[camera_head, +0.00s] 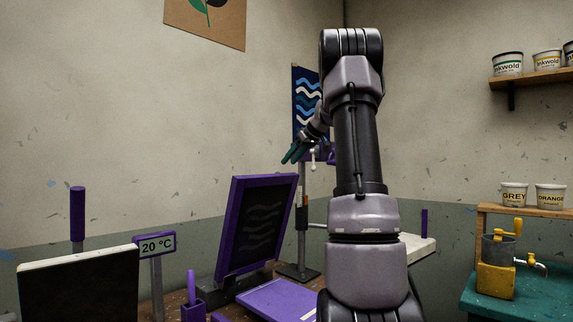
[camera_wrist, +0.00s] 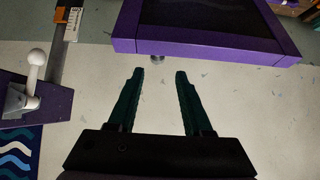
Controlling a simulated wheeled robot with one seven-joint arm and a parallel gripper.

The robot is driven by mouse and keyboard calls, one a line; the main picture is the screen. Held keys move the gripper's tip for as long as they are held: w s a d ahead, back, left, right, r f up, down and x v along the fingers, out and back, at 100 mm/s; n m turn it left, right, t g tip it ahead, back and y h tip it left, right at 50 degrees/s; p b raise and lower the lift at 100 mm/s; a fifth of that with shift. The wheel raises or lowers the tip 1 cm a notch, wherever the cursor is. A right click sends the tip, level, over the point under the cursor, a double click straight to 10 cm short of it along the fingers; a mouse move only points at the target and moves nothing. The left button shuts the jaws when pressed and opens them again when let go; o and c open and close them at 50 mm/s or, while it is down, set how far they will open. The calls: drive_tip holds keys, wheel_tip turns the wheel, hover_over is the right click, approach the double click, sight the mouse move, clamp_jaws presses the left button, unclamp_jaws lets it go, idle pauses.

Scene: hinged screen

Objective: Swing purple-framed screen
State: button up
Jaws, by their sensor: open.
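The purple-framed screen (camera_head: 255,227) stands tilted up on its hinge, with a dark mesh and faint wavy lines. Its purple frame edge also shows across the top of the wrist view (camera_wrist: 205,47). My gripper (camera_head: 296,152) is up above and to the right of the screen's top edge in the head view. In the wrist view my gripper (camera_wrist: 158,75) has its two green fingers spread with nothing between them. The fingertips point toward the frame edge and look apart from it. A small round metal piece shows at that edge, between the fingertips.
A post with a white-knobbed lever (camera_wrist: 35,67) stands left in the wrist view. A purple flat board (camera_head: 275,300) lies below the screen. A 20 °C display (camera_head: 156,246) and a dark panel (camera_head: 80,285) are at left. A yellow-handled device (camera_head: 497,265) stands right.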

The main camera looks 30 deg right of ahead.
drive_tip(key=x, duration=0.8)
drive_tip(key=shift+w+d+r, duration=0.15)
drive_tip(key=shift+d, duration=0.05)
drive_tip(key=shift+w, duration=0.2)
drive_tip(key=shift+c, duration=0.9)
clamp_jaws()
